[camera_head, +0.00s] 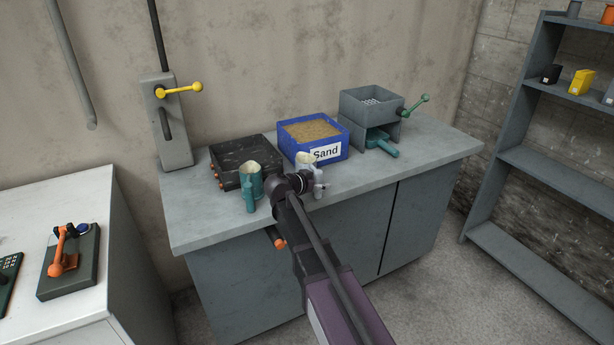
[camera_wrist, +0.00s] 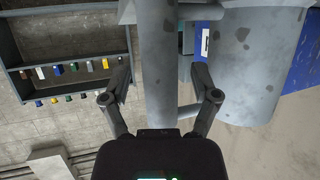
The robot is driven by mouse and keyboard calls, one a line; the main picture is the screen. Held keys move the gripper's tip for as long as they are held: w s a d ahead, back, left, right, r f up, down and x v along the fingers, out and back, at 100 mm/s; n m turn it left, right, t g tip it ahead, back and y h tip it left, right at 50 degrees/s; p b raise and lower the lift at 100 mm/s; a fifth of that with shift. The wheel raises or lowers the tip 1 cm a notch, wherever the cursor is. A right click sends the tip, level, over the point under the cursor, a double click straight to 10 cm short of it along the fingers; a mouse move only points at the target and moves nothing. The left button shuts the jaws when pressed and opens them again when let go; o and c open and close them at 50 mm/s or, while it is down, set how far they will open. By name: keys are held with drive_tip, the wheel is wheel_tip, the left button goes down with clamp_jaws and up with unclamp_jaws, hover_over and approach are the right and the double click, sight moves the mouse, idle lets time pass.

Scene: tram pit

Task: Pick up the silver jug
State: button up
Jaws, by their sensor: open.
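The silver jug (camera_head: 308,170) stands near the front edge of the grey cabinet top, in front of the blue sand box, partly hidden by my arm in the head view. In the wrist view its grey, spotted body (camera_wrist: 250,65) is large at upper right, with its thick upright handle (camera_wrist: 157,60) to the left. My gripper (camera_wrist: 162,78) is open, with one finger on each side of the handle; the right finger appears in the gap between handle and body. I cannot tell whether either finger touches the jug.
A teal jug (camera_head: 250,183) stands left of the silver one, by a dark tray (camera_head: 228,170). The blue box labelled Sand (camera_head: 342,150) is behind. A grey sieve unit with green handles (camera_head: 365,107) stands to the right. The cabinet top's right front (camera_head: 425,155) is clear.

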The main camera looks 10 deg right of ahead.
sight(316, 173)
idle(0.4)
clamp_jaws()
drive_tip(key=shift+r, duration=0.1)
wheel_tip(316, 173, up, 3)
drive_tip(key=p, duration=0.3)
drive_tip(key=shift+r, duration=0.15)
drive_tip(key=s+a+p, duration=0.1)
drive_tip(key=s+a, duration=0.1)
drive_tip(key=s, duration=0.5)
drive_tip(key=s+a+r+p, duration=0.1)
drive_tip(key=s+a, duration=0.1)
drive_tip(key=s, duration=0.6)
drive_tip(key=shift+s+r, duration=0.25)
